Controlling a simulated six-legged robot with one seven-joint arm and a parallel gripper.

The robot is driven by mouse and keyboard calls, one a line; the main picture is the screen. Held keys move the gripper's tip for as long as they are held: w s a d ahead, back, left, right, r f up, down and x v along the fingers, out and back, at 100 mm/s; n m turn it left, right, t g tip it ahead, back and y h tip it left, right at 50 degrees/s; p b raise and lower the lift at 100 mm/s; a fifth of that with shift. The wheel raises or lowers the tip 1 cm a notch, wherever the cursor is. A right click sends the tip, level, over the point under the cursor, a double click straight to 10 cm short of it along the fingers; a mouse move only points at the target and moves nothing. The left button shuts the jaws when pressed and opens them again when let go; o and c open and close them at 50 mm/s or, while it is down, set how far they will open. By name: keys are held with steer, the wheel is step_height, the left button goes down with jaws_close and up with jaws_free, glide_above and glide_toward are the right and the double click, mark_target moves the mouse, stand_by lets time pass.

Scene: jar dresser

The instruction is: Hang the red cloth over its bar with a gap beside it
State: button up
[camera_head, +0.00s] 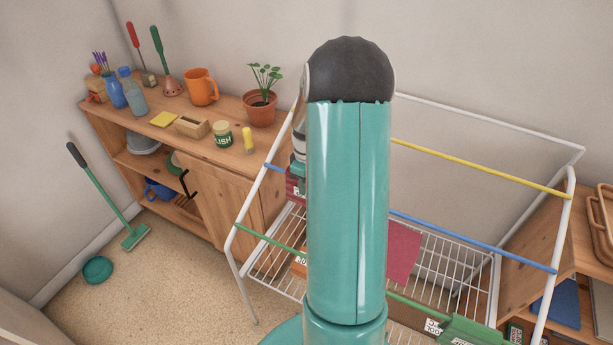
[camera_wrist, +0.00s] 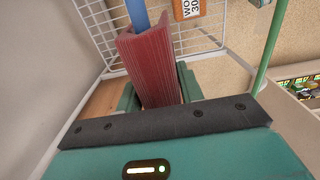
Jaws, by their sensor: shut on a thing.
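My gripper (camera_wrist: 158,92) is shut on a folded, ribbed dark red cloth (camera_wrist: 150,62) in the wrist view. The cloth lies along the line of the blue bar (camera_wrist: 138,14), which runs up to its far end; whether it rests on the bar I cannot tell. In the head view, my arm hides most of the gripper, and a bit of the dark red cloth (camera_head: 292,188) shows left of the arm by the blue bar (camera_head: 470,240). A separate crimson panel (camera_head: 403,257) hangs below the blue bar right of my arm.
The white rack (camera_head: 575,205) also has a yellow bar (camera_head: 480,166) and a green bar (camera_head: 268,240). A green cloth (camera_head: 478,331) is at the green bar's right. A wooden dresser (camera_head: 222,150) with jars, a mug and a potted plant stands behind left.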

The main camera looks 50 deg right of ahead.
steer(key=shift+f, duration=0.15)
steer(key=o, duration=0.9)
steer(key=shift+r, duration=3.5)
